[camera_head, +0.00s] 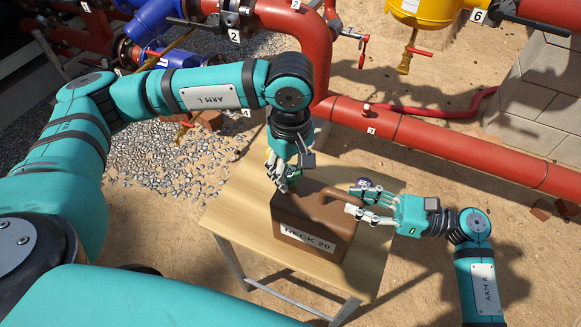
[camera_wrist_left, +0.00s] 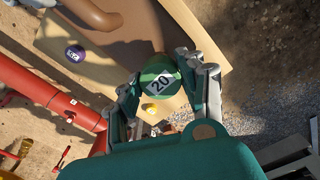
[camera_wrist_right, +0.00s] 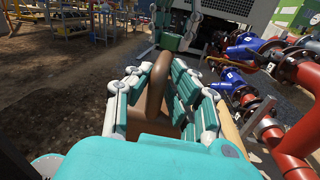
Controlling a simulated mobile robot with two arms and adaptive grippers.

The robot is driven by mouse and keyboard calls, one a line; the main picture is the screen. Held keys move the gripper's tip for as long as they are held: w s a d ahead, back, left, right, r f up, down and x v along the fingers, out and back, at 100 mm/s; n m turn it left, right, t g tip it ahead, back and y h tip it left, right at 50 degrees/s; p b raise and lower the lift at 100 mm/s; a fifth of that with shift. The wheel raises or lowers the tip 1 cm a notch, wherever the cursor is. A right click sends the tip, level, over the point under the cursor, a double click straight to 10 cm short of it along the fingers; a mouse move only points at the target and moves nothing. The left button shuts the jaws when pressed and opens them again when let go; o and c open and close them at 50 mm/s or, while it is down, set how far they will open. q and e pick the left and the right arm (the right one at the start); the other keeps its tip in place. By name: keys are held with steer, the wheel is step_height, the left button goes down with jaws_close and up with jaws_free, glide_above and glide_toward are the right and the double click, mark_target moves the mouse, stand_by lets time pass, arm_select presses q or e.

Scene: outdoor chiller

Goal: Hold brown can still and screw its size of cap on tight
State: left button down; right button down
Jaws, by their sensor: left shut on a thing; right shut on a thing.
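The brown can (camera_head: 310,222), labelled "NECK 20", stands upright on a wooden table. My right gripper (camera_head: 355,202) is shut on the can's handle (camera_wrist_right: 157,85), with its fingers on both sides of it. My left gripper (camera_head: 287,176) is over the can's far left end, pointing down. It is shut on a green cap marked 20 (camera_wrist_left: 160,79), which shows between its fingers in the left wrist view. The can's neck is hidden under the cap and fingers, so I cannot tell how the cap sits on it.
A purple cap (camera_wrist_left: 75,53) lies on the table (camera_head: 236,218) beyond the can. A yellow cap (camera_wrist_left: 151,108) shows near the left fingers. Red pipes (camera_head: 425,136) run behind the table. Gravel and sandy ground surround it.

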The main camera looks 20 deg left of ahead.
arm_select(q)
steer(key=shift+f, duration=0.9)
steer(key=m, duration=0.4)
steer(key=shift+m, duration=0.4)
steer(key=m, duration=0.3)
steer(key=shift+f, duration=0.1)
steer(key=c, duration=0.7)
jaws_free()
steer(key=shift+o, duration=0.4)
